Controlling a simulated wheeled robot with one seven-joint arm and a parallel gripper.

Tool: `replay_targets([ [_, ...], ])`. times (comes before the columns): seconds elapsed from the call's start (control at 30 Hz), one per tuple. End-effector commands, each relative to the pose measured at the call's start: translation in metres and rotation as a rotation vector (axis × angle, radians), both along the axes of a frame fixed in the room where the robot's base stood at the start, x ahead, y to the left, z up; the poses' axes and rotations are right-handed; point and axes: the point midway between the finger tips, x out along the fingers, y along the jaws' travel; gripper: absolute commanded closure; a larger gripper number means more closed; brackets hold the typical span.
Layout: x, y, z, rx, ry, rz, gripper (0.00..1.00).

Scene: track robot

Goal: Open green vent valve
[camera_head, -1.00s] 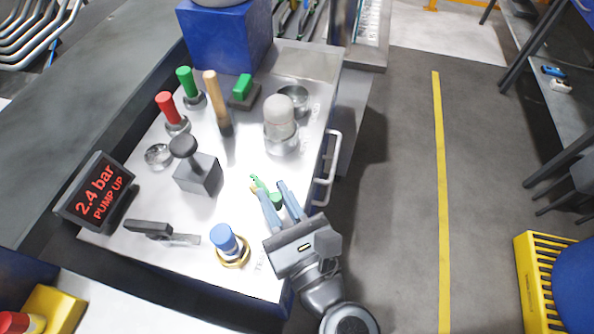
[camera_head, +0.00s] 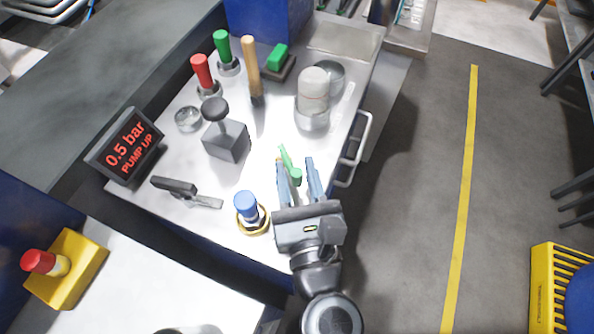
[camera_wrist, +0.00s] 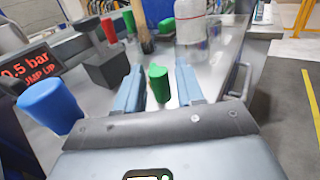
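The green vent valve (camera_head: 295,176) stands on the metal bench top, with a thin green part (camera_head: 285,156) reaching away from its knob. It also shows in the wrist view (camera_wrist: 159,84), upright between my fingers. My gripper (camera_head: 298,168) is open, with one blue-grey finger on each side of the valve. In the wrist view my gripper (camera_wrist: 160,88) shows gaps between the valve and both fingers. The valve's base is partly hidden. The display (camera_head: 128,146) reads 0.5 bar and PUMP UP.
A blue knob (camera_head: 247,207) in a brass ring is just left of my gripper. A grey block with a black knob (camera_head: 226,140), a white-capped cylinder (camera_head: 313,95) and red (camera_head: 203,72) and green (camera_head: 222,46) handles stand farther back. A drawer handle (camera_head: 358,150) juts out right.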

Motion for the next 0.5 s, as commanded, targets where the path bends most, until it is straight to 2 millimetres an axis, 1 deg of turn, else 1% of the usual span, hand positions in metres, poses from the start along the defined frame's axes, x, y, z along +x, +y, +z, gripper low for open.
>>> replay_targets([
  [0.3, -0.002, 0.000, -0.001, 0.001, 0.001, 0.001, 0.58],
  [0.37, -0.007, 0.000, -0.002, 0.002, 0.001, 0.001, 0.58],
  [0.5, -0.026, -0.004, -0.004, 0.003, 0.002, 0.003, 0.58],
])
